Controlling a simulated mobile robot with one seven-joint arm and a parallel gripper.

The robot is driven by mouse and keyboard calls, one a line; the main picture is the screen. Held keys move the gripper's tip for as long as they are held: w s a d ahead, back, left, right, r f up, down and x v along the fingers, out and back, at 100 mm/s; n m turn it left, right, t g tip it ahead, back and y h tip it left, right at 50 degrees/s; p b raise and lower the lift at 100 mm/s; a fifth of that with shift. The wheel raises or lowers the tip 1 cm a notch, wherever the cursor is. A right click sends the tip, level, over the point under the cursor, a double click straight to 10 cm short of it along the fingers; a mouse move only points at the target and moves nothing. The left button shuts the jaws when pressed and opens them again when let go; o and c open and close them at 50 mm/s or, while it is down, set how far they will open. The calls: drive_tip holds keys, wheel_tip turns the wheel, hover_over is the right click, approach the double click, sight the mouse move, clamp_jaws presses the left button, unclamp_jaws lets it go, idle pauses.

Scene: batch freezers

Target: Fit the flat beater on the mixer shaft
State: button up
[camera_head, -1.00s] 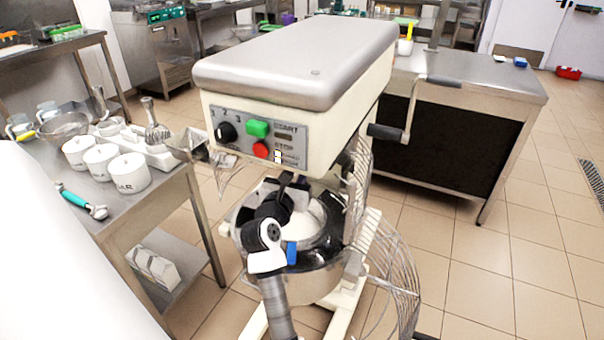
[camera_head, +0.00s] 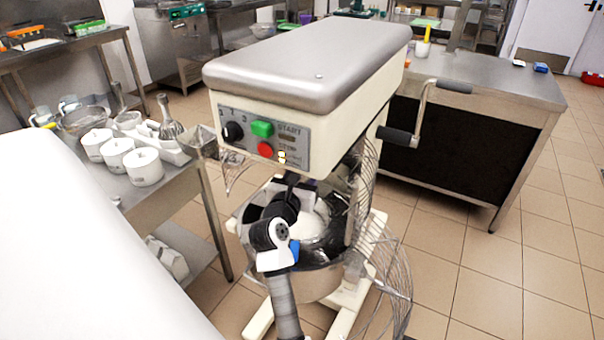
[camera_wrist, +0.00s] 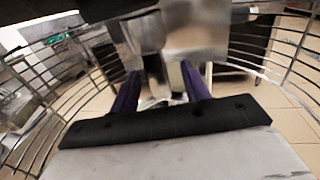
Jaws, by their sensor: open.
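The planetary mixer (camera_head: 300,70) stands in the middle of the head view, its bowl (camera_head: 318,280) below the head. My arm reaches into the bowl area, and the mixer head and arm hide my gripper's tips there. In the wrist view my gripper (camera_wrist: 158,78) is open, with two purple fingers apart. A grey metal upright (camera_wrist: 150,45) shows between and beyond the fingers, under the dark underside of the mixer head. I cannot tell whether it is the mixer shaft, the flat beater's stem or both joined. I cannot make out the beater for certain in either view.
The wire guard (camera_head: 385,270) hangs at the bowl's right and also rings my gripper in the wrist view (camera_wrist: 285,50). A steel table at left holds white canisters (camera_head: 143,166) and a tray with utensils (camera_head: 170,140). A steel counter (camera_head: 490,85) stands at right; tiled floor is clear there.

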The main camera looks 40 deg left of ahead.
drive_tip(key=b+v, duration=0.2)
drive_tip(key=v, duration=1.2)
drive_tip(key=shift+b, duration=0.35)
